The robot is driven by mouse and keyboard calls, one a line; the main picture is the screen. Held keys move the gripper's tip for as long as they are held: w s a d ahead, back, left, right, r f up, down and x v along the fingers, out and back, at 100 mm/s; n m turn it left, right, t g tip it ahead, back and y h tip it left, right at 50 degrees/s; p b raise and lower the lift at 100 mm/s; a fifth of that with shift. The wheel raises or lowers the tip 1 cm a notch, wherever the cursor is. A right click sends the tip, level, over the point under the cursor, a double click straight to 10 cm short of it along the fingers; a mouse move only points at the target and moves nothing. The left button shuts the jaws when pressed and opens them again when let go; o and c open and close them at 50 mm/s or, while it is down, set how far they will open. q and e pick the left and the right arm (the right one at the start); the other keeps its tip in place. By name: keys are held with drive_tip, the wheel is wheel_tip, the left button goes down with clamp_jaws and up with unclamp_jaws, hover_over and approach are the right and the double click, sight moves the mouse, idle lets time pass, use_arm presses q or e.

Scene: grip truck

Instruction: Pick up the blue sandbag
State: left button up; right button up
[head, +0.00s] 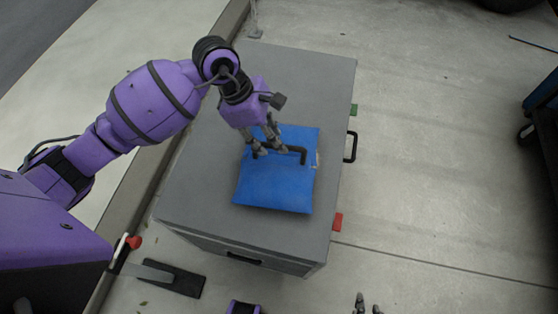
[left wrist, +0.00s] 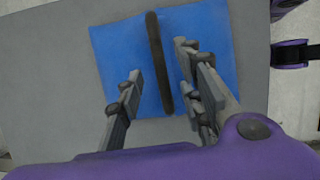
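The blue sandbag (head: 272,188) lies flat on top of a grey case (head: 200,190). It has a black strap handle (head: 293,152) near its upper edge. My left gripper (head: 268,148) is over the handle, its fingers pointing down. In the left wrist view the sandbag (left wrist: 214,30) fills the upper middle, and the handle (left wrist: 158,65) runs between the two separated fingers of the left gripper (left wrist: 158,78). The fingers are open, with gaps on both sides of the handle. My right gripper (head: 367,304) shows only as fingertips at the bottom edge of the head view.
The grey case has a black side handle (head: 350,146), a green tab (head: 354,110) and a red tab (head: 338,221). A kerb runs along its left. The concrete floor (head: 440,170) to the right is mostly clear. A blue and black wheeled item (head: 542,115) stands at the far right.

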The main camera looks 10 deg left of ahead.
sight(279, 157)
use_arm(q)
drive_tip(key=x, duration=0.3)
drive_tip(key=shift+d+f, duration=0.3)
drive_tip(key=shift+d, duration=0.05)
drive_tip(key=shift+f, duration=0.25)
use_arm(e)
drive_tip(key=shift+s+f, duration=0.25)
drive_tip(key=shift+s, duration=0.5)
use_arm(q)
drive_tip(key=shift+f, duration=0.25)
use_arm(e)
drive_tip(key=shift+w, duration=0.2)
drive_tip(key=shift+w, duration=0.25)
use_arm(q)
drive_tip(key=c, duration=0.8)
clamp_jaws()
use_arm(e)
drive_tip(key=shift+s, duration=0.3)
drive_tip(key=shift+s+f, duration=0.1)
use_arm(q)
drive_tip(key=shift+w+d+r, duration=0.15)
drive_tip(key=shift+w+r, duration=0.05)
